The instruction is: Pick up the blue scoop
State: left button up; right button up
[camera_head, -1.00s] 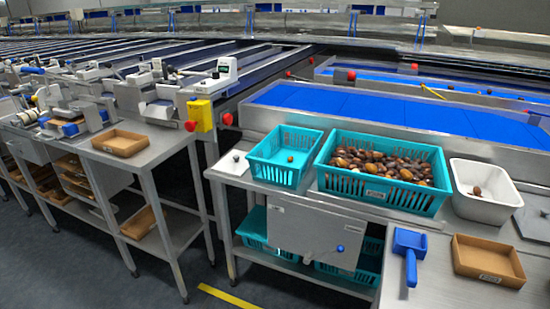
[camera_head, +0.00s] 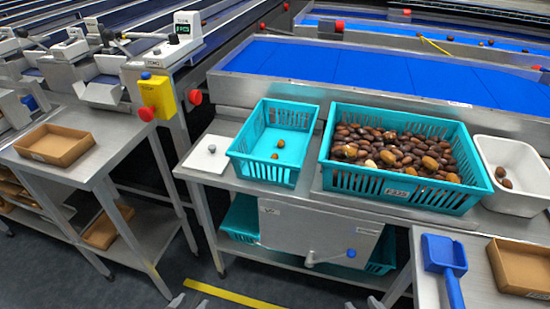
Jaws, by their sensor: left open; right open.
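The blue scoop (camera_head: 440,252) lies on the steel table at the lower right in the head view. Its square pan faces away from me and its handle points toward the bottom edge. Only the fingertips of my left gripper (camera_head: 188,302) show at the bottom edge, apart and empty, far left of the scoop. The fingertips of my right gripper (camera_head: 360,303) also show at the bottom edge, apart and empty, left of the scoop and not touching it. The rest of both grippers is out of frame.
A cardboard tray (camera_head: 520,266) lies right of the scoop. A steel table with another cardboard tray (camera_head: 56,144) stands left, across a floor gap.

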aim_at(445, 257)
jog(key=j+z, duration=0.25)
jog(key=z, duration=0.15)
jog(key=j+z, duration=0.25)
jog(key=z, duration=0.15)
jog(key=l+z, duration=0.3)
jog(key=i+l+z, duration=0.1)
jog(key=z, duration=0.25)
